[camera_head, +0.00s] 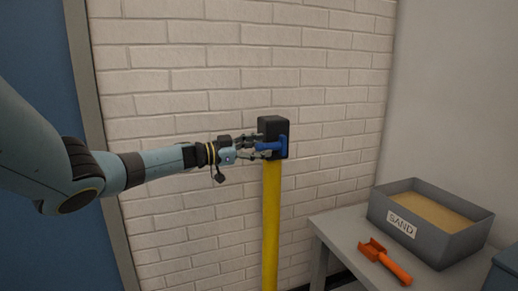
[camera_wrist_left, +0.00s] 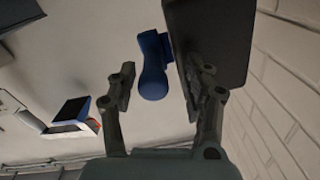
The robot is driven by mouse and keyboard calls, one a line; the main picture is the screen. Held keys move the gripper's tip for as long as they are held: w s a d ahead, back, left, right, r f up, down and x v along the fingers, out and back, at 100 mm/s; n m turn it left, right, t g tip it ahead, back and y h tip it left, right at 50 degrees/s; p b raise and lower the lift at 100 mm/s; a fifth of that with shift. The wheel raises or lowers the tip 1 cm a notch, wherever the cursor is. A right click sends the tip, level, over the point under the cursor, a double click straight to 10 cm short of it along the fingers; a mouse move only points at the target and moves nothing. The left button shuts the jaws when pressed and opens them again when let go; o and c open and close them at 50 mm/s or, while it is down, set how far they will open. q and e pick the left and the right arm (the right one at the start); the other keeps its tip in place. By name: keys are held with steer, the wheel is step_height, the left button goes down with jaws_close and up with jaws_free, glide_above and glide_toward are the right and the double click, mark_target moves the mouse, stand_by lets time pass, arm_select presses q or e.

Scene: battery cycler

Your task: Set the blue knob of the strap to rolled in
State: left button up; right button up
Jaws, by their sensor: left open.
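The blue knob (camera_head: 270,146) sits on the front of a black box (camera_head: 272,125) on the brick wall. A yellow strap (camera_head: 271,225) hangs straight down below the box. My left gripper (camera_head: 268,146) is at the knob, its fingers partly hiding it. In the left wrist view, the knob (camera_wrist_left: 153,70) shows as a rounded blue lever between the two open fingers (camera_wrist_left: 160,88), with space visible on its left side. The right finger overlaps the dark box (camera_wrist_left: 207,40) in that view. My right gripper is not in view.
A grey table (camera_head: 345,232) stands at the right, with a grey bin labelled SAND (camera_head: 455,243) and an orange scoop (camera_head: 388,264) on it. A blue panel with a grey frame (camera_head: 82,100) is at the left. The wall around the box is clear.

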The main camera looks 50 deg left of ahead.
arm_select(q)
steer(key=v, duration=1.2)
stand_by(0.3)
